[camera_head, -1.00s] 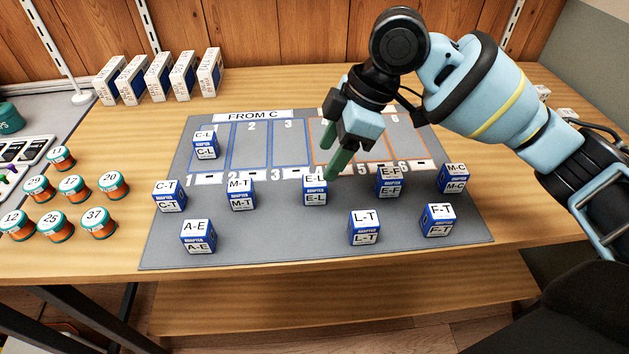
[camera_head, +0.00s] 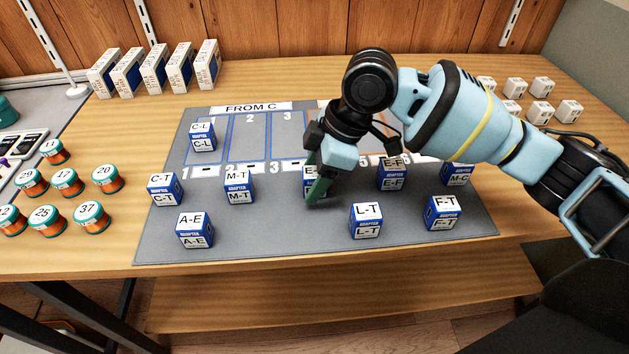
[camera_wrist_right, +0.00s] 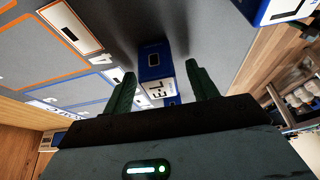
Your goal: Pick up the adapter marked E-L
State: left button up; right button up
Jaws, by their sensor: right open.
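The adapter marked E-L (camera_head: 308,170) is a small blue and white box standing on the grey mat (camera_head: 275,235), partly hidden behind my right gripper (camera_head: 318,186). In the right wrist view, the E-L adapter (camera_wrist_right: 154,68) shows its blue side and its white labelled face between the two green fingers. My right gripper (camera_wrist_right: 160,88) is open there, one finger on each side of the box, with a visible gap on the right. I cannot tell whether the left finger touches it. My left gripper is not in view.
Other adapters stand around it: M-T (camera_head: 238,186) to the left, E-F (camera_head: 392,176) to the right, L-T (camera_head: 366,221) in front. C-L (camera_head: 202,137) stands in a blue-outlined slot. Orange jars (camera_head: 67,182) are at left, and white boxes (camera_head: 540,87) at back right.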

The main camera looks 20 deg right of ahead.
aim_at(315, 171)
jog(key=shift+r, duration=0.1)
jog(key=c, duration=1.1)
jog(key=shift+o, duration=0.2)
notch_tip(315, 171, up, 9)
jog(key=shift+r+p, duration=0.1)
jog(key=shift+p, duration=0.9)
jog(key=shift+r, duration=0.4)
